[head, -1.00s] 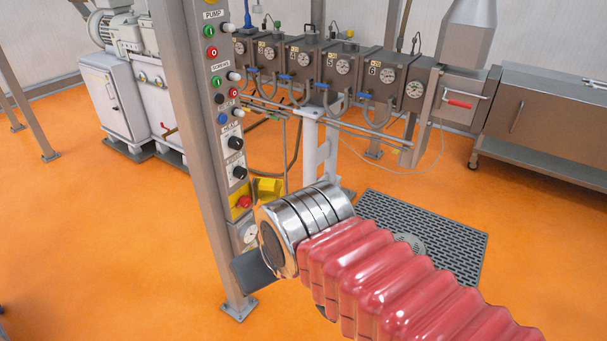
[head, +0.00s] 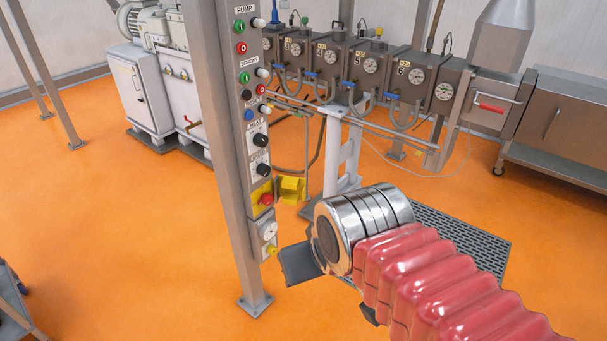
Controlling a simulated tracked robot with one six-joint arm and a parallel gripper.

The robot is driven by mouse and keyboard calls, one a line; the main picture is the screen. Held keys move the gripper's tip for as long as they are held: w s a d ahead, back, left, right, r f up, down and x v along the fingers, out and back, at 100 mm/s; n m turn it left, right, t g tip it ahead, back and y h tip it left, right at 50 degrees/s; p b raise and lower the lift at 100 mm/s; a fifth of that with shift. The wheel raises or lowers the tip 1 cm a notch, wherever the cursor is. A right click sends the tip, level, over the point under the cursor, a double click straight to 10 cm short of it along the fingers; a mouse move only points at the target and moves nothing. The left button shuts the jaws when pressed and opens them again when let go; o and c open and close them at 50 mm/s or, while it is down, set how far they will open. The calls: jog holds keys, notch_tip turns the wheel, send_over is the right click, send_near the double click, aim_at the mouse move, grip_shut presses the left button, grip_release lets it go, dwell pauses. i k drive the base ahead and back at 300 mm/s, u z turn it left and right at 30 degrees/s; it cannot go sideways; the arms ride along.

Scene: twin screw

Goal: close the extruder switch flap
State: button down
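The yellow switch flap (head: 292,188) stands open, sticking out to the right of the yellow switch box (head: 258,190) on the control post. A red button (head: 266,199) shows uncovered on the box. My gripper (head: 298,263) shows only as a dark grey piece beyond my silver wrist and red-sleeved arm. It is below and slightly right of the flap in the picture, apart from it, with the floor between. The wrist hides most of the gripper, so its opening cannot be seen.
The grey control post (head: 222,150) carries buttons and knobs above the box, and a white socket with a dial (head: 268,231) below it. The extruder barrel (head: 365,75) runs behind. A floor grate (head: 470,235) lies right. A cart (head: 12,305) stands lower left.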

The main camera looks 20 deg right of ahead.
aim_at(292, 188)
jog(key=u, duration=0.05)
jog(key=i, duration=1)
jog(key=z, duration=0.05)
